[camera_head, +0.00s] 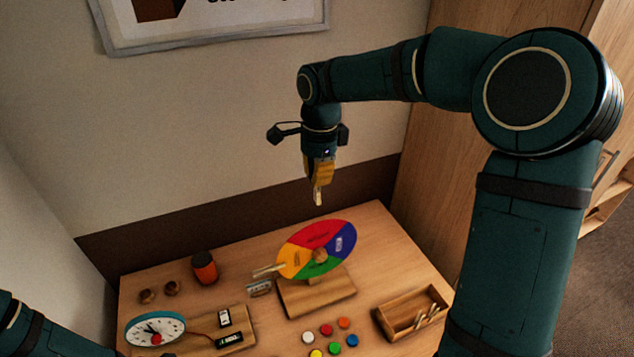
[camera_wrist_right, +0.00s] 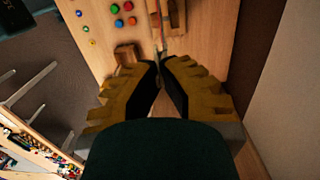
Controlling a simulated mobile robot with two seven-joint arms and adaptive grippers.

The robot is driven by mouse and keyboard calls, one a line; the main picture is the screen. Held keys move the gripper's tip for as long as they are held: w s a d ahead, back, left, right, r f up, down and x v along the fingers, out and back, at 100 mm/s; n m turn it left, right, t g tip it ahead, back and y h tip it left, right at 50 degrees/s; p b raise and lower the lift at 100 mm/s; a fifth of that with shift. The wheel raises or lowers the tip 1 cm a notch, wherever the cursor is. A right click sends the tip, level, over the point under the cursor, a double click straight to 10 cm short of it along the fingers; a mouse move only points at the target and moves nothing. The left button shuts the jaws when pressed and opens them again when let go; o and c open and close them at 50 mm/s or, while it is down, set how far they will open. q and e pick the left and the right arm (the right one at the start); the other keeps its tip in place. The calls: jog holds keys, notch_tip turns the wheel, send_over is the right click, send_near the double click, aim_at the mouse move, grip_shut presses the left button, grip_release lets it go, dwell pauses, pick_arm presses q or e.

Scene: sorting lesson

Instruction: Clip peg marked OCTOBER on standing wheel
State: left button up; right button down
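The standing wheel (camera_head: 322,234) has red, blue, green and orange-yellow sectors and leans on a wooden base (camera_head: 318,296) on the table. A pale wooden peg (camera_head: 267,271) sticks out at the wheel's left edge. My right gripper (camera_head: 318,181) is above and behind the wheel, pointing down, apart from it. A pale peg (camera_head: 318,196) projects from its yellow fingers; any lettering on it is unreadable. In the right wrist view, the fingers (camera_wrist_right: 160,68) are close together, with the peg hardly visible. My left gripper is out of view.
A wooden tray (camera_head: 381,317) with loose pegs lies at the right. Several coloured counters (camera_head: 326,330) lie in front of the base. The air around my right gripper is clear.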

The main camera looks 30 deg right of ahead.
aim_at(318, 193)
jog(key=shift+f+b, duration=1.85)
jog(key=shift+f, duration=0.75)
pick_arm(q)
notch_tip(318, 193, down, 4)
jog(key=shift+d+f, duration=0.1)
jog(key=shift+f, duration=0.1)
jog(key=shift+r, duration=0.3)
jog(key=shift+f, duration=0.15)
pick_arm(e)
jog(key=shift+f, duration=0.25)
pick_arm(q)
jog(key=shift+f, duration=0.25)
pick_arm(e)
jog(key=shift+f, duration=0.35)
pick_arm(q)
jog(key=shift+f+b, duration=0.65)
jog(key=shift+b, duration=0.15)
pick_arm(e)
jog(key=shift+f, duration=1.05)
jog(key=c, duration=1.1)
grip_release()
jog(key=shift+c, duration=0.2)
